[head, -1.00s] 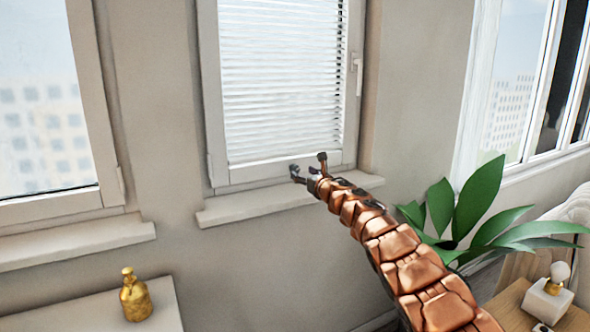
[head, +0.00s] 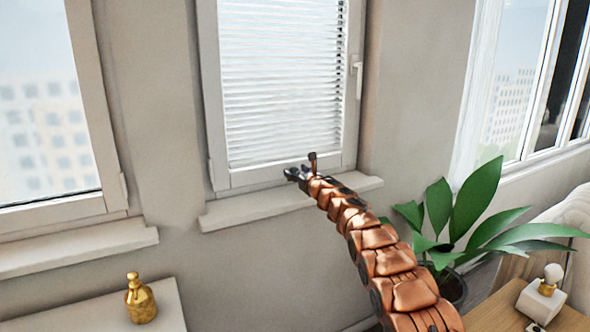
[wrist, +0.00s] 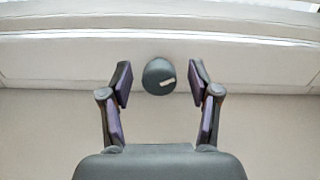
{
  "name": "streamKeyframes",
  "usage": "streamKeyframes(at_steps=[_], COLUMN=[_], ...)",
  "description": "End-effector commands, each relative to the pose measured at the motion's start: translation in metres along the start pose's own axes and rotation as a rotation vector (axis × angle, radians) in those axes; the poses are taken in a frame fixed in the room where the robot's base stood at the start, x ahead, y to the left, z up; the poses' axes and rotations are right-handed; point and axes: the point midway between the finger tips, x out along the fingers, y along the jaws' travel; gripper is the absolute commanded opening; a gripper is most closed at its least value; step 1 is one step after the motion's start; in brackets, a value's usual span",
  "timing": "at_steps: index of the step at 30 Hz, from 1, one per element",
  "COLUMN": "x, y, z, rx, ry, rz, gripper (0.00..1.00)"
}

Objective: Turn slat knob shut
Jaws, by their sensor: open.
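The slat knob (wrist: 158,76) is a dark round knob with a short pale mark, slightly tilted, on the pale window frame in the wrist view. My gripper (wrist: 160,84) is open, with one finger on each side of the knob and a gap on both sides. In the head view my gripper (head: 299,169) is at the bottom rail of the middle window, just above its sill. The knob cannot be made out there. White slats (head: 282,80) cover the window glass and look closely stacked.
The window sill (head: 225,213) juts out just below my gripper. A window handle (head: 357,75) is on the right frame. A leafy plant (head: 470,205) stands to the right of my arm. A gold bottle (head: 140,298) stands on a white surface at lower left.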

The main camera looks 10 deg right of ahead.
Motion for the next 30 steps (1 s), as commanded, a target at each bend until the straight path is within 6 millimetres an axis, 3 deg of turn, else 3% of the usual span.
streamKeyframes(at_steps=[21,30], x=[0.0125,0.0124], y=[0.0005,0.0003], z=[-0.0037,-0.0036], rx=[-0.003,-0.003], ry=[0.004,0.004], rz=[-0.001,-0.001], gripper=[0.61,0.3])
